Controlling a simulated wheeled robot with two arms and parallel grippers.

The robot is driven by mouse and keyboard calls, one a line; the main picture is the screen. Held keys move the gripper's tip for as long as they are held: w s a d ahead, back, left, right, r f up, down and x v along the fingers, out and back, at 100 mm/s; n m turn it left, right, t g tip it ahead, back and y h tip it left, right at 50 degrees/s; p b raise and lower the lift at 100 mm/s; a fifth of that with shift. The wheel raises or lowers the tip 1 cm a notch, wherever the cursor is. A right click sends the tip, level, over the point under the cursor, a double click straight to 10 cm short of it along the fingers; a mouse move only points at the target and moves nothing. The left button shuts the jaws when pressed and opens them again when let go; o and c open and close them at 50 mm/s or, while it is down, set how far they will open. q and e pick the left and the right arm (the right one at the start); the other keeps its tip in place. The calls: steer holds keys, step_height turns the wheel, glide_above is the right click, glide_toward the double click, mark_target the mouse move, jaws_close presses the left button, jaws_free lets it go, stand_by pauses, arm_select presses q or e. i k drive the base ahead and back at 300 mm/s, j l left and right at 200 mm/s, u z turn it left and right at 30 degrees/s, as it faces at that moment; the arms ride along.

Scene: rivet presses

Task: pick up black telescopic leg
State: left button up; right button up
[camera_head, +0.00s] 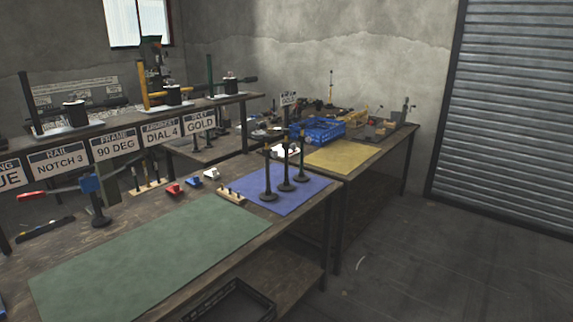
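Several slim black upright pieces on round bases look like black telescopic legs. Three stand close together on the blue mat (318,192): the front one (267,180), the middle one (286,170) and the back one (301,160). All three are upright. Which one the task means, I cannot tell. Neither of my grippers shows in the head view.
The green mat (150,262) is bare on the front bench. A wooden peg block (231,197) and small red (173,190) and white pieces lie behind it. A blue crate (318,130) sits on the far bench. Signs hang along the raised shelf. The floor at right is clear.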

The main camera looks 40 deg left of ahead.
mark_target(285, 186)
steer(key=u, duration=2.8)
steer(key=z, duration=1.65)
steer(key=i+l+z, duration=0.1)
steer(key=z, duration=0.25)
steer(key=i+z, duration=0.15)
steer(key=z, duration=0.2)
steer(key=i+l+z, duration=0.1)
steer(key=z, duration=0.25)
steer(key=i, duration=2.5)
